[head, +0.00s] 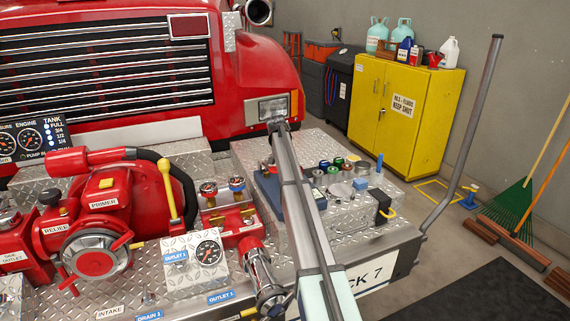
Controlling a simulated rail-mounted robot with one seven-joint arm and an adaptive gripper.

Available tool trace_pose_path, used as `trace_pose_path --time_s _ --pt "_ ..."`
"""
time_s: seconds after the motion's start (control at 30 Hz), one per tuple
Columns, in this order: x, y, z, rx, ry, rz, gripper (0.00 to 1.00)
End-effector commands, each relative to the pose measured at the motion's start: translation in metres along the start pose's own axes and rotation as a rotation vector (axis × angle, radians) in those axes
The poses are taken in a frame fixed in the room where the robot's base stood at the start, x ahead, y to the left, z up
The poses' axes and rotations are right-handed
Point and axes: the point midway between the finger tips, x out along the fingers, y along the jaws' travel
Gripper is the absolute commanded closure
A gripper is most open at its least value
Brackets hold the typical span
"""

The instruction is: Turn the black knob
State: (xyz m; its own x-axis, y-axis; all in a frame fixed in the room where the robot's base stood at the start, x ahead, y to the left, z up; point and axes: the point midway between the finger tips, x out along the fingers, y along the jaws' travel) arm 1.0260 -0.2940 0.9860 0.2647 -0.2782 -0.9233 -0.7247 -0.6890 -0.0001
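A black knob (49,196) sits on top of the red pump housing (72,222), above the RELIEF label at the left. Its marking is too small to read, and I cannot tell whether other dark fittings are also knobs. My arm (305,220) runs from the bottom middle up toward the headlight. Its small dark far end, which looks like my gripper (278,126), appears in front of the truck, well right of the black knob and apart from it. I cannot make out whether its fingers are open, shut or holding something.
A yellow lever (167,190), a pressure gauge (208,252) and red valves (228,215) crowd the metal deck right of the pump. Several small caps and fittings (335,172) lie beyond my arm. A grey pole (470,120) rises at the bumper's right end.

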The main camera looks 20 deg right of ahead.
Motion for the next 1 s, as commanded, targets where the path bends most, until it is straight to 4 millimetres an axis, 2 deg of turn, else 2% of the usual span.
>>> trace_pose_path --time_s 0.43,0.47,0.5,0.87,1.0 --pt "0.001 0.000 0.001 0.010 -0.003 0.005 0.97" --pt "0.001 0.000 0.001 0.010 -0.003 0.005 0.51" --pt "0.001 0.000 0.001 0.009 -0.003 0.005 0.37" --pt "-0.001 0.000 0.000 0.009 -0.001 0.004 0.37" --pt "-0.012 0.000 0.000 0.008 0.000 0.003 0.37"
